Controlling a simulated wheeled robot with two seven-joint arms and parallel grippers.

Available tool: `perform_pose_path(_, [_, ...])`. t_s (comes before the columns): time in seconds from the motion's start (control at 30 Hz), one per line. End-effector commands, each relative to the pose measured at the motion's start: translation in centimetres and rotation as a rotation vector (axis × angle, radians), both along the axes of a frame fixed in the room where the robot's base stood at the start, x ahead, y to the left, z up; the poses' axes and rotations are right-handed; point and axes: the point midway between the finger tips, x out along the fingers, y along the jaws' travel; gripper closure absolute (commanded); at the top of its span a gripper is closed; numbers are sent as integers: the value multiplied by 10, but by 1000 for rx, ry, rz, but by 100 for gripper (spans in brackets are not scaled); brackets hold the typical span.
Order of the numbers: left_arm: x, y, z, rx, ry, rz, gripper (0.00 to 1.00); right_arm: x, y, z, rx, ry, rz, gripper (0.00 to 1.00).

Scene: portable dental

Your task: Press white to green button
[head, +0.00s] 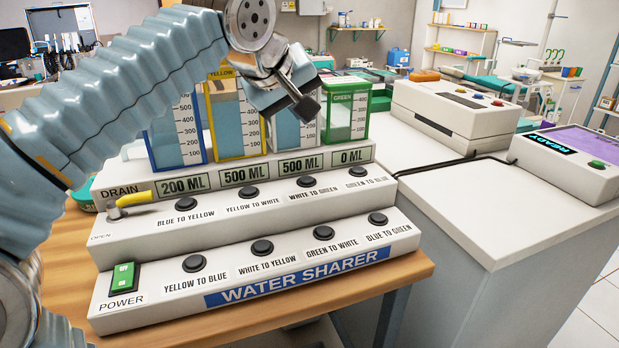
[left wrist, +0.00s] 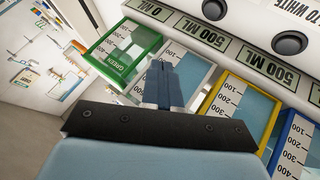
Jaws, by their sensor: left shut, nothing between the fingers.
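The white to green button (head: 306,181) is a black round knob on the upper step of the water sharer (head: 120,309), third from the left in its row. A black knob at the top of the left wrist view (left wrist: 214,8) appears to be the same button; its label is out of frame there. My left gripper (head: 307,107) is shut and empty, above and behind the button, in front of the white and green tanks. Its fingertips also show in the left wrist view (left wrist: 161,72), over the tanks. My right gripper is not in view.
Displays read 200, 500, 500 and 0 ML from blue to green tank (head: 347,118). Several other black knobs, a drain lever (head: 130,198) and a green power switch (head: 123,275) surround the button. A white counter with a "READY" device (head: 560,170) stands right.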

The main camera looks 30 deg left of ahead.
Motion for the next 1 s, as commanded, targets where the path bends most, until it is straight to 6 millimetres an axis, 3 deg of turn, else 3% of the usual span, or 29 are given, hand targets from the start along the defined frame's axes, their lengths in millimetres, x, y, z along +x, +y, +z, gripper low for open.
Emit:
perform_pose_path(0.17, [0,0,-12,1,2,0,100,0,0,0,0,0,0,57])
perform_pose_path(0.37, [-1,0,-40,0,3,0,100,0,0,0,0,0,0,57])
perform_pose_path(0.6, [0,0,-77,0,-1,1,100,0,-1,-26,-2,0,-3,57])
perform_pose_path(1.0, [0,0,-87,-1,0,1,100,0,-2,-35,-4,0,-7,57])
